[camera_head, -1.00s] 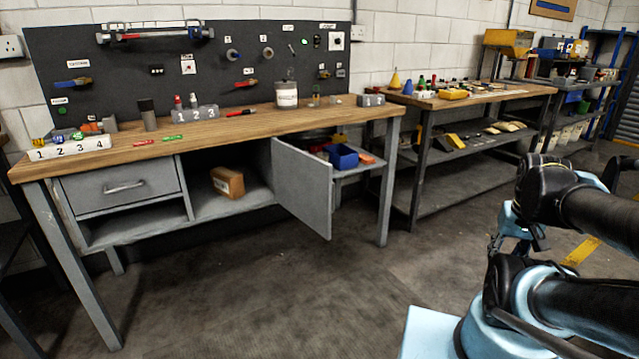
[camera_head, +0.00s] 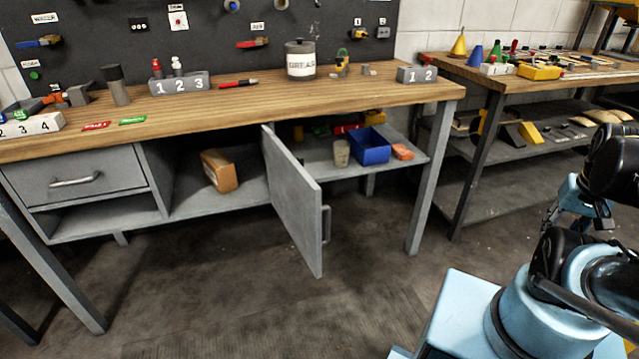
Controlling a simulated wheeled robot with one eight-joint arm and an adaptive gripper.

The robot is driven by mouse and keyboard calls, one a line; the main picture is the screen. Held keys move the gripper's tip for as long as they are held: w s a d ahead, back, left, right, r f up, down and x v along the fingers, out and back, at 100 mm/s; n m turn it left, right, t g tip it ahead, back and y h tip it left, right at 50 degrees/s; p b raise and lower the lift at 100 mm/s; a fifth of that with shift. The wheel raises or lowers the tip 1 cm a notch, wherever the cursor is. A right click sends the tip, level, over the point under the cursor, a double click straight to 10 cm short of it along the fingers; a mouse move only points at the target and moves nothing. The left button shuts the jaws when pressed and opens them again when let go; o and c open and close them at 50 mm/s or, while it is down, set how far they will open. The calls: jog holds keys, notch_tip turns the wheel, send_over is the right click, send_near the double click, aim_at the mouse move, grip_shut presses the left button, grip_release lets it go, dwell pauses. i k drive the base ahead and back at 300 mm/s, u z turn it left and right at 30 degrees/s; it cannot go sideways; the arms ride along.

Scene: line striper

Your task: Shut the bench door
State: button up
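The grey bench door (camera_head: 292,199) hangs open under the wooden bench top (camera_head: 210,104). It swings out from the bench front, with its bar handle (camera_head: 326,224) on the right-hand side of its free edge. The open compartment beside it shows a cardboard box (camera_head: 219,171). My gripper (camera_head: 580,213) is at the right side, partly hidden by my arm, well apart from the door. Its fingers are too unclear to tell whether it is open or shut.
A shelf right of the door holds a blue bin (camera_head: 369,147), a cup (camera_head: 341,153) and an orange block (camera_head: 402,152). A bench leg (camera_head: 432,178) stands between the door and my arm. A second bench (camera_head: 500,72) is behind. The floor in front (camera_head: 230,300) is clear.

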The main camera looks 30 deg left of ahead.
aim_at(296, 197)
jog(key=i, duration=1.1)
jog(key=u, duration=4.4)
jog(key=k, duration=0.45)
jog(key=z, duration=0.05)
